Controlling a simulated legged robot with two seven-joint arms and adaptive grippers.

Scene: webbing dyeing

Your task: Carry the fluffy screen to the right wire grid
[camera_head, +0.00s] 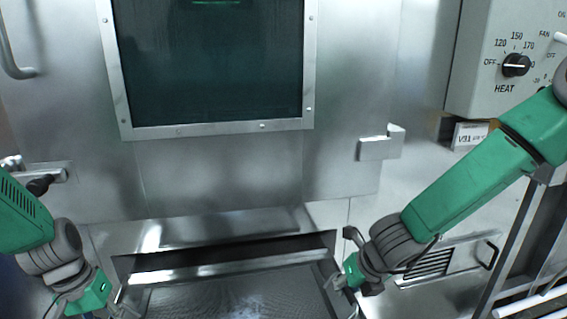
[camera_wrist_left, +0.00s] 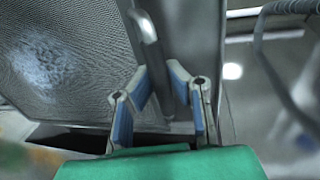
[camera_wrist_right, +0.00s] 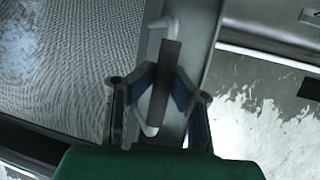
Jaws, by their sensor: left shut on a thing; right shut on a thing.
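The fluffy screen (camera_head: 240,292) is a framed grey mesh panel with white fluff on it, low in the middle of the head view, in front of the machine. Its mesh fills the left side of the left wrist view (camera_wrist_left: 62,62) and of the right wrist view (camera_wrist_right: 68,62). My left gripper (camera_head: 122,304) is shut on the screen's left handle, a metal bar that shows between the blue-padded fingers (camera_wrist_left: 165,92). My right gripper (camera_head: 350,262) is shut on the right handle, which stands between its fingers (camera_wrist_right: 160,90). The right wire grid cannot be made out.
A metal machine with a dark window (camera_head: 210,65) stands ahead. A latch block (camera_head: 381,147) sticks out from its front. A control box with a heat knob (camera_head: 516,65) is at upper right. A vented panel (camera_head: 428,262) and white rails (camera_head: 535,300) lie at lower right.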

